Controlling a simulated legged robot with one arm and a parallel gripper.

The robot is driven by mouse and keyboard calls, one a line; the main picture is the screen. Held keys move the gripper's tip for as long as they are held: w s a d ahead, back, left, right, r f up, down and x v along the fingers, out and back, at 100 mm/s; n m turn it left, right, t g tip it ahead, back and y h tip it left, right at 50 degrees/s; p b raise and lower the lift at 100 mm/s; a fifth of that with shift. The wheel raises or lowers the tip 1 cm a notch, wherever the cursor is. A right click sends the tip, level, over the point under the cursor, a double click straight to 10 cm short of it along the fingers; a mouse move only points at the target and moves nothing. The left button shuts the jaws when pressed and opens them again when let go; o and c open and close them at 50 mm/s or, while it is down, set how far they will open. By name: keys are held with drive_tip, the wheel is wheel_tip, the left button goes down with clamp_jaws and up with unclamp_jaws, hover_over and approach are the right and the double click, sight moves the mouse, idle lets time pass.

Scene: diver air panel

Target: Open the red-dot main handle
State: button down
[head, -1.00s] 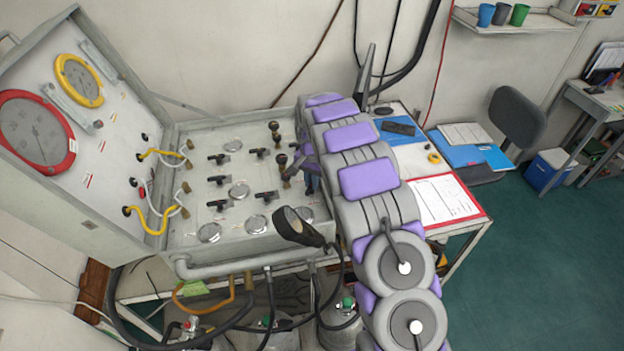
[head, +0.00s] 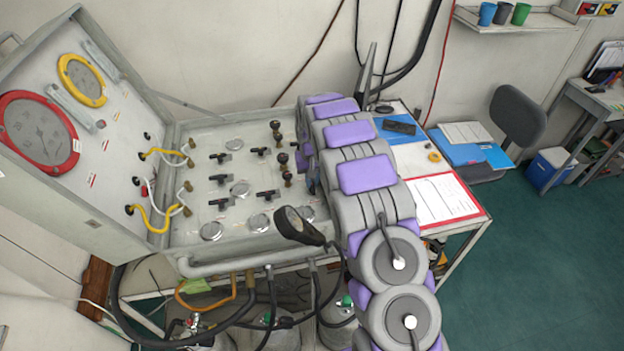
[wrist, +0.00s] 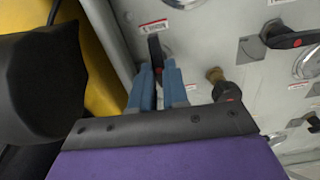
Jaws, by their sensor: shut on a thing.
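In the wrist view a black lever handle with a red dot (wrist: 155,46) sits on the grey panel beside a small red-and-white label. My gripper (wrist: 158,72) has its two blue fingers close together around the near end of this handle, shut on it. The handle lies roughly in line with the fingers; its near part is hidden between them. In the head view my arm covers this handle, and only a bit of my gripper's blue shows at the panel's right side.
Another black handle with a red dot (wrist: 290,39) lies to the right in the wrist view. A brass-stemmed knob (wrist: 217,76) stands just right of the fingers. A black gauge (head: 297,226) sticks up at the panel's front edge, close to my arm.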

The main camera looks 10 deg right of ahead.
drive_tip(key=shift+w+r, duration=0.1)
drive_tip(key=shift+r, duration=0.05)
drive_tip(key=c, duration=1.1)
unclamp_jaws()
drive_tip(key=shift+r, duration=8.55)
